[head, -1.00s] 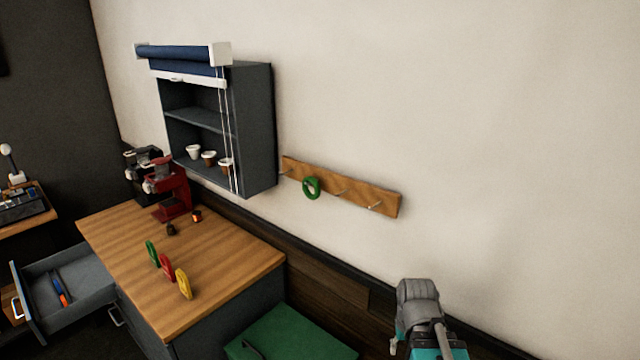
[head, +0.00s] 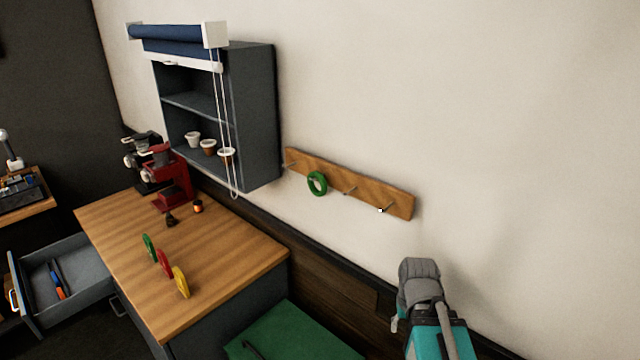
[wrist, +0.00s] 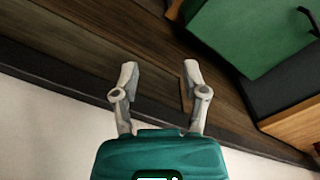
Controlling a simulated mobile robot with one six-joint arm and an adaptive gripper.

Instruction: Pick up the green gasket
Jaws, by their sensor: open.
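A green ring (head: 318,193), which looks like the green gasket, hangs on a peg of the wooden rack (head: 364,190) on the wall. No gasket shows in the wrist view. In the head view my arm is at the lower right, away from both green rings; its fingertips are not clear there.
A red coffee machine (head: 172,180) stands at the counter's back. A grey wall cabinet (head: 255,120) with cups and a blue blind (head: 170,40) hangs above. A drawer (head: 90,262) is open at the left. A green box top (head: 295,335) lies below right of the counter (head: 225,275).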

